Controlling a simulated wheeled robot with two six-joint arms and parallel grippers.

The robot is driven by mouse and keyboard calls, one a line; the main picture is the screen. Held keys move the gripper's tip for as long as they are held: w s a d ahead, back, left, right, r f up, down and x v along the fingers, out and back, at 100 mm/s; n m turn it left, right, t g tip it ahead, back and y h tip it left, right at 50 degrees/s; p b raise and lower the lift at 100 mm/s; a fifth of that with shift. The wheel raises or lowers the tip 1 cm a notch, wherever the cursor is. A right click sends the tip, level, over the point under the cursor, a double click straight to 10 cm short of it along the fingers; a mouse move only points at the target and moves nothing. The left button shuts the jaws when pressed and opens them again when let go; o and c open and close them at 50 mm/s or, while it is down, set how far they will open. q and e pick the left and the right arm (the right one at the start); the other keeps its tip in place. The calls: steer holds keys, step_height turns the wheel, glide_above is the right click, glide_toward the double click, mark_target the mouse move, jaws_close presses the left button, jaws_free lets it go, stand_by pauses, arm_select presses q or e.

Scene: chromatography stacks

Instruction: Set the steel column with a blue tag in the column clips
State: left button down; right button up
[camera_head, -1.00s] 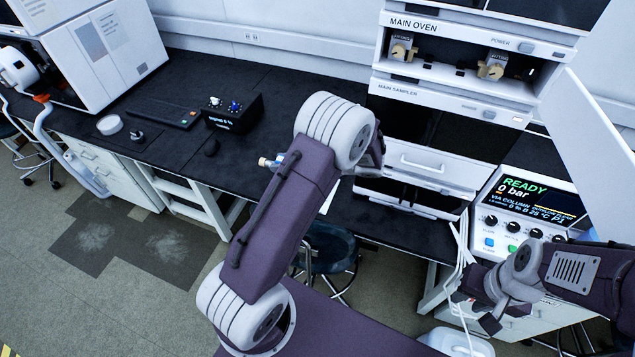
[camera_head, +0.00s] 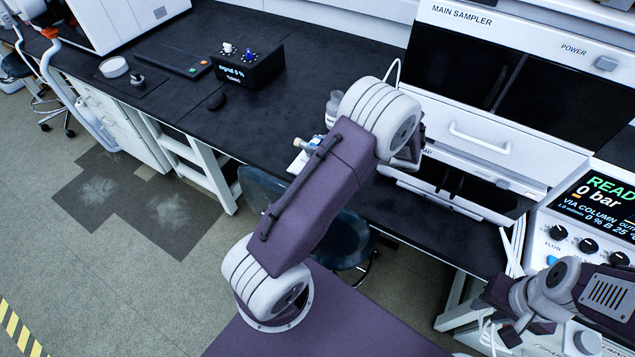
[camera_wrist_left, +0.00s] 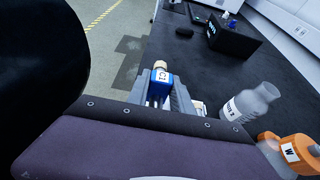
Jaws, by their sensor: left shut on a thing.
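The column with a blue tag (camera_wrist_left: 161,77) is between the fingers of my left gripper (camera_wrist_left: 160,96) in the left wrist view. The tag carries a small white label, and a tan end fitting points away from the gripper. In the head view only the column's end (camera_head: 304,145) shows beside my left arm, which hides the rest. My left gripper is shut on it above the bench. My right gripper (camera_head: 512,332) is at the lower right; its fingers are unclear. The column clips are not in view.
The main sampler (camera_head: 515,65) stands at the upper right, with a control panel (camera_head: 600,215) beside it. A black box (camera_head: 248,66) sits further back. A stool (camera_head: 345,240) is below.

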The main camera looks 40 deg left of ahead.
arm_select(q)
step_height(320, 180, down, 10)
steer(key=shift+r+b, duration=0.2)
steer(key=shift+b, duration=0.25)
stand_by(0.3)
steer(key=shift+s+f, duration=0.1)
steer(key=shift+f, duration=0.1)
steer(key=c, duration=1.1)
jaws_free()
